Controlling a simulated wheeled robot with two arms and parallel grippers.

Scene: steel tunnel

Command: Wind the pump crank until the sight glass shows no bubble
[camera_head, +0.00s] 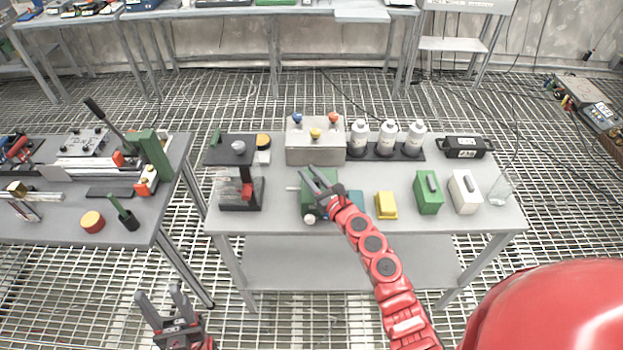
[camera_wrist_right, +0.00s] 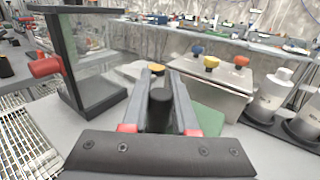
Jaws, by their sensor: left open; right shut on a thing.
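A green block (camera_head: 307,201), which looks like the pump body, sits on the middle table; its green top also shows in the right wrist view (camera_wrist_right: 207,119). My right gripper (camera_head: 315,180) is over it, shut on a dark upright knob (camera_wrist_right: 160,101), seemingly the crank handle. The gripper hides much of the crank. To its left stands a clear glass box in a black frame (camera_head: 240,148) with a red knob (camera_wrist_right: 45,67), possibly the sight glass. I cannot make out a bubble. My left gripper (camera_head: 165,305) is open and empty, in front of the left table.
A grey box with coloured knobs (camera_head: 315,152) and white bottles (camera_head: 388,138) stand behind the pump. Yellow (camera_head: 386,206), green (camera_head: 428,193) and white blocks (camera_head: 465,191) stand to the right. A left table (camera_head: 70,222) holds tools. The middle table's front strip is clear.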

